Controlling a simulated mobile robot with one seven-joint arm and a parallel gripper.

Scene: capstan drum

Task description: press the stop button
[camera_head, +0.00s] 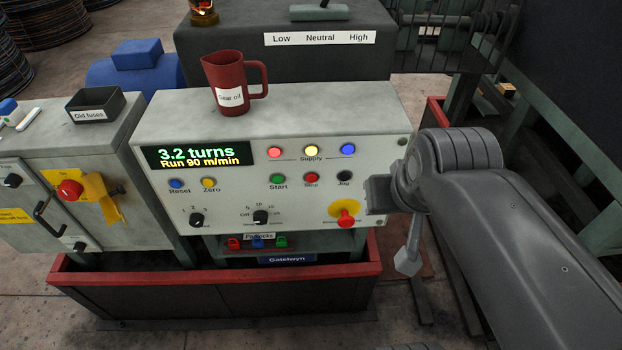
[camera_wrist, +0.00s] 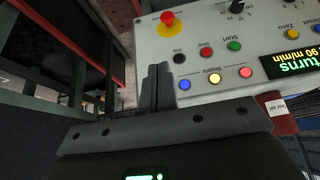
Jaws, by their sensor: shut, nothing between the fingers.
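The stop button (camera_head: 311,178) is a small red button on the sloped control panel (camera_head: 150,130). It sits between the green start button (camera_head: 278,178) and the black jog button (camera_head: 344,177). In the wrist view the panel is turned round, and the stop button (camera_wrist: 206,51) shows right of the fingertips. My gripper (camera_head: 372,194) is at the panel's right edge in the head view, right of the stop button and apart from it. The wrist view shows its fingers (camera_wrist: 157,70) shut and empty. The display (camera_head: 198,156) reads 3.2 turns, Run 90 m/min.
A red mushroom button (camera_head: 346,219) on a yellow plate is below the jog button. Supply lamps (camera_head: 311,151) are above the stop button. A red gear oil jug (camera_head: 222,82) stands on the console top. A red-edged trough (camera_head: 220,277) lies in front.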

